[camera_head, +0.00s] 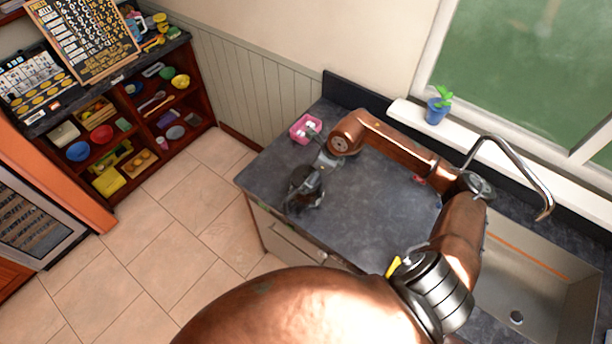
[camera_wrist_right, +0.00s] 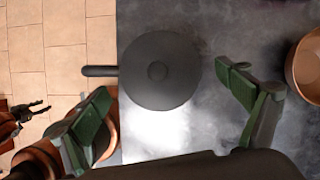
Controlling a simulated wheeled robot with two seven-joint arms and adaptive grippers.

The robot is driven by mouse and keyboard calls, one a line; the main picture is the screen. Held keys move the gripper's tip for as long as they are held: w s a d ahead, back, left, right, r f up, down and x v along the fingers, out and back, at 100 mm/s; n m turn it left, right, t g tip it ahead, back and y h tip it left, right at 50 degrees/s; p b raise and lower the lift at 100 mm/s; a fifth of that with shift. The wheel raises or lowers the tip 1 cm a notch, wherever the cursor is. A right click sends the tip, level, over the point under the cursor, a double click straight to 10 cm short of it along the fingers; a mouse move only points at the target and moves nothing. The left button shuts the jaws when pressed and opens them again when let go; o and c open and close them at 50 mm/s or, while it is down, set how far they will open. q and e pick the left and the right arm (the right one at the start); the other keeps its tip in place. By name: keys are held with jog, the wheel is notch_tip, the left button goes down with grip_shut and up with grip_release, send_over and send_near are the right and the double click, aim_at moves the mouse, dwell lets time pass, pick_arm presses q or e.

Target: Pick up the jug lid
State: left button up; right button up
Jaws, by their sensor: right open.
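The jug lid (camera_wrist_right: 150,88) is a dark, round disc with a small knob in its middle. It covers the jug, whose handle (camera_wrist_right: 98,71) sticks out to the left in the right wrist view. In the head view the jug (camera_head: 304,193) is a dark shape near the left part of the counter, partly hidden by my gripper. My right gripper (camera_wrist_right: 163,80) is open above the lid, its fingers apart on either side and holding nothing. A dark claw, seemingly my left gripper (camera_wrist_right: 26,112), shows small at the left edge of the right wrist view.
The dark counter (camera_head: 375,215) is mostly clear. A pink container (camera_head: 305,128) stands near the back wall. A copper-coloured rim (camera_wrist_right: 304,66) shows at the right of the wrist view. The sink (camera_head: 540,290) and tap (camera_head: 525,170) are at right, a potted plant (camera_head: 437,108) on the sill.

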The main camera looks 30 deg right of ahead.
jog(key=c, duration=0.8)
jog(key=shift+c, duration=1.2)
pick_arm(q)
jog(key=shift+s+a, duration=0.1)
jog(key=shift+s, duration=0.3)
jog(key=shift+w+f, duration=0.1)
